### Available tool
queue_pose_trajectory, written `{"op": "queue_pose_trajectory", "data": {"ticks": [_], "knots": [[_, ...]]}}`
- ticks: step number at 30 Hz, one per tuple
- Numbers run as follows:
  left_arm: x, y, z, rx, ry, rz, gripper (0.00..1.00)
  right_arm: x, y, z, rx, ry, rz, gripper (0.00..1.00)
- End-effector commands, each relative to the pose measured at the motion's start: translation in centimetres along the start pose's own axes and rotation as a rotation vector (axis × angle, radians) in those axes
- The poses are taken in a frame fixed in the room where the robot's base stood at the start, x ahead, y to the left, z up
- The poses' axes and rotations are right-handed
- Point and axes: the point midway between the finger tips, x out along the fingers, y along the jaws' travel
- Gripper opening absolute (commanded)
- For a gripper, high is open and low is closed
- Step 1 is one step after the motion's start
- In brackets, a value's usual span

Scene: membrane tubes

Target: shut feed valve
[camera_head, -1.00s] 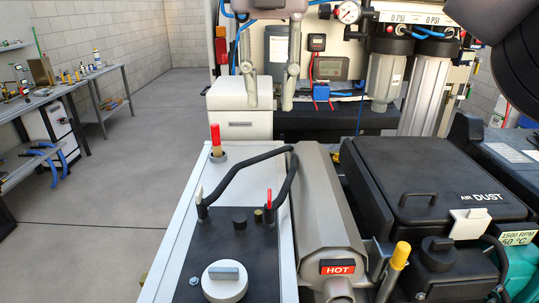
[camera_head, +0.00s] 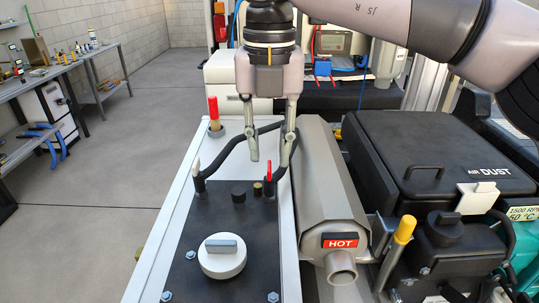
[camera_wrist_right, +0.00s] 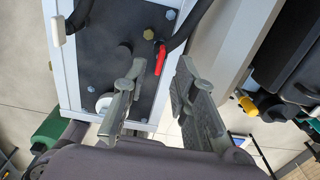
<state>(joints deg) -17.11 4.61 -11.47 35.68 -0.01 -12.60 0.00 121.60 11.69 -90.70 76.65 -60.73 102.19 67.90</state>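I cannot tell which handle is the feed valve. A small red lever handle (camera_head: 268,171) sits at a black hose end on the dark panel; it shows in the right wrist view (camera_wrist_right: 160,59). A white handle (camera_head: 196,168) sits at the hose's other end, also in the wrist view (camera_wrist_right: 57,31). A taller red handle (camera_head: 213,110) stands farther back. My right gripper (camera_head: 269,161) points down with its fingers apart and empty, just above and around the small red lever in the picture. In the wrist view the gripper (camera_wrist_right: 159,72) has the lever ahead, between its fingertips. My left gripper is out of view.
A white knob (camera_head: 222,255) and a small black knob (camera_head: 239,195) stand on the panel. The black hose (camera_head: 228,150) arches close by the fingers. A grey "HOT" cylinder (camera_head: 328,190) lies right of the panel. Open floor (camera_head: 95,220) is at the left.

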Motion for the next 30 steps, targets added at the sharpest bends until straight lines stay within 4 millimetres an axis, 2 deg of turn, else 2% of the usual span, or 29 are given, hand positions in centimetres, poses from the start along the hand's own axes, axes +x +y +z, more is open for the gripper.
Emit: {"op": "queue_pose_trajectory", "data": {"ticks": [6, 17, 28, 30], "knots": [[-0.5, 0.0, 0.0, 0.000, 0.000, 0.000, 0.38, 2.3, 0.0, 0.0, 0.001, 0.001, -0.001, 0.26], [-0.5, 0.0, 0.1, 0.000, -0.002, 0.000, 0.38, 2.8, 0.0, 0.1, 0.001, -0.001, 0.000, 0.25], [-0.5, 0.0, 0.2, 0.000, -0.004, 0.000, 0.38, 2.8, 0.0, 0.1, 0.001, -0.001, -0.001, 0.01], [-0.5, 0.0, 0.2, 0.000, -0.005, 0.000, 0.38, 2.7, 0.0, 0.1, 0.001, -0.001, -0.001, 0.00]]}}
